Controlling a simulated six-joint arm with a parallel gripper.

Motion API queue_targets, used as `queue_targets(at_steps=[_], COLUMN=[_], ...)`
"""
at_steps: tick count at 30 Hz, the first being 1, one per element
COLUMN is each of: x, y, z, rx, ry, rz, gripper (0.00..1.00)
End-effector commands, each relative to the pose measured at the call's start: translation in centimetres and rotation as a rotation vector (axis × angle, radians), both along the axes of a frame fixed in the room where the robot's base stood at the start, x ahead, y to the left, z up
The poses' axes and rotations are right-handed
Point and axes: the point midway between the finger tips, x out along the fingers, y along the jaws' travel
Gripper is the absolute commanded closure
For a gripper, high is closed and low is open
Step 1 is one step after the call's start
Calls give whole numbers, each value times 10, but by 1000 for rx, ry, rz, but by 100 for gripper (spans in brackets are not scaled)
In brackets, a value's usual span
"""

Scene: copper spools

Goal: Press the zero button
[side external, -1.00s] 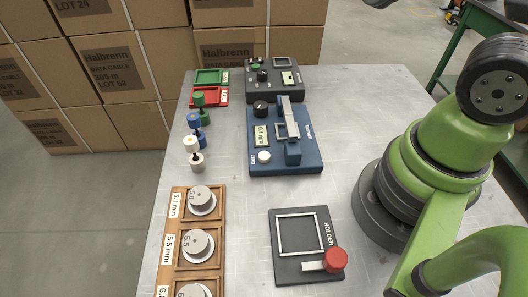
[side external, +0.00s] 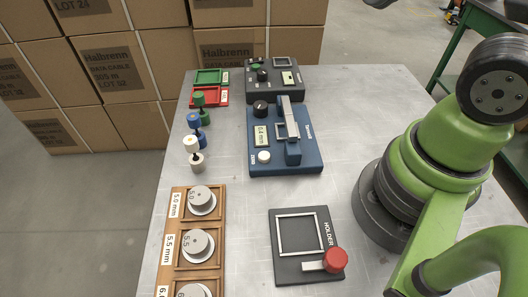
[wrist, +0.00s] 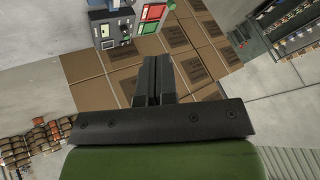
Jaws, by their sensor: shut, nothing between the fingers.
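The blue measuring device (side external: 285,165) stands on the metal table in the side external view. A white round button (side external: 264,157) sits at its front left corner, beside a small label that is too small to read surely. A small display (side external: 261,136) and a black knob (side external: 260,108) are behind the button. My gripper (wrist: 156,80) shows in the wrist view, its two dark fingers shut together with nothing between them. It points toward the cardboard boxes and away from the button. The gripper is outside the side external view.
A dark grey device (side external: 274,90) stands behind the blue one. Green (side external: 210,77) and red (side external: 209,96) trays and several small spools (side external: 196,159) are at left. A wooden rack (side external: 181,222) with grey spools and a holder plate (side external: 282,260) with a red knob (side external: 335,259) are nearer.

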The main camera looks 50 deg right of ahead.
Motion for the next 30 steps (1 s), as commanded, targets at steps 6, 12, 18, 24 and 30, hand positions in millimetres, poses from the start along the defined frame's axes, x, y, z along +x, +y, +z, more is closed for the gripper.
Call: queue_targets(at_steps=[6, 12, 18, 24, 30], x=[0, 0, 9, 30, 52], y=[0, 0, 2, 8, 16], z=[0, 0, -6, -22, -46], rx=[0, -2, -53, -187, -357], ry=[0, 4, 99, 307, 508], rz=[0, 3, 65, 203, 346], gripper=[100, 100, 100, 100, 100])
